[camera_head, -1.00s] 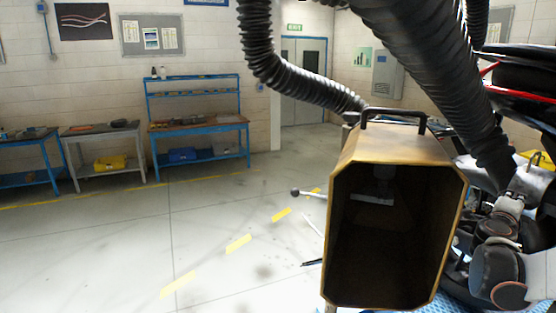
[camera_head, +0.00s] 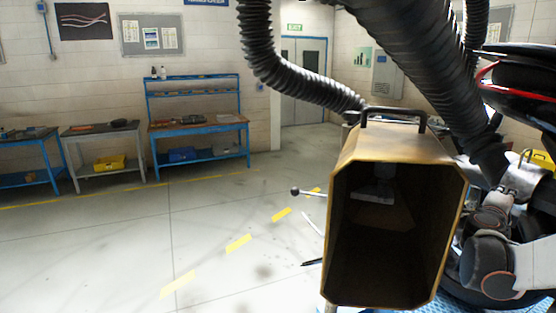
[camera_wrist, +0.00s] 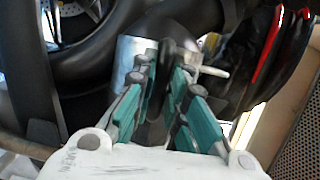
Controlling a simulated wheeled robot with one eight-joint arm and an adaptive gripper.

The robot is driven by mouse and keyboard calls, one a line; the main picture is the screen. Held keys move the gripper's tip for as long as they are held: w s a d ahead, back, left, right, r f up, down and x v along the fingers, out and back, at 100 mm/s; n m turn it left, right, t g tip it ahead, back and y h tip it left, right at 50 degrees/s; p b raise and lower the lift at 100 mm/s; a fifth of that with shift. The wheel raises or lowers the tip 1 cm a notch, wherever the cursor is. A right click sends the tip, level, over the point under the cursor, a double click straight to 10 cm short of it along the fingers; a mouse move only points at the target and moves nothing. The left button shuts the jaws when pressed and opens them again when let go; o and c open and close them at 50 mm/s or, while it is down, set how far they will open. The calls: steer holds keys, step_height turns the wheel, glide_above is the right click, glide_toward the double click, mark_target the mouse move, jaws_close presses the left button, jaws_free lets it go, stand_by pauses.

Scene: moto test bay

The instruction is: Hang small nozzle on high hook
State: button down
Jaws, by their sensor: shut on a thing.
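The small nozzle (camera_head: 520,182) is a silvery metal piece with a thin loop handle, at the lower end of a ribbed black hose, at the right of the head view. It shows as a shiny cylinder in the wrist view (camera_wrist: 131,57). My gripper (camera_wrist: 165,60) has teal-padded fingers shut on a dark part at the small nozzle, perhaps its handle; the fingers partly hide the contact. In the head view my arm reaches up to the nozzle from the lower right. I cannot make out the high hook in either view.
A large tan box-shaped nozzle (camera_head: 395,148) with a black handle stands close in front, left of my arm. Ribbed black hoses (camera_head: 415,60) hang above. A black, red-edged shape (camera_head: 520,82) crowds the right edge. Blue workbenches (camera_head: 200,125) line the back wall; the left floor is clear.

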steer(key=w+a+b, duration=0.1)
steer(key=w+a, duration=0.3)
steer(key=w, duration=0.5)
steer(key=shift+w+r, duration=0.15)
steer(key=shift+w, duration=0.05)
stand_by(3.6)
stand_by(0.4)
steer(key=s+a+r+p, duration=0.1)
steer(key=s+a+r, duration=0.2)
steer(key=a, duration=0.6)
steer(key=shift+s+a+p, duration=0.15)
steer(key=shift+s+p, duration=0.2)
stand_by(1.1)
stand_by(0.5)
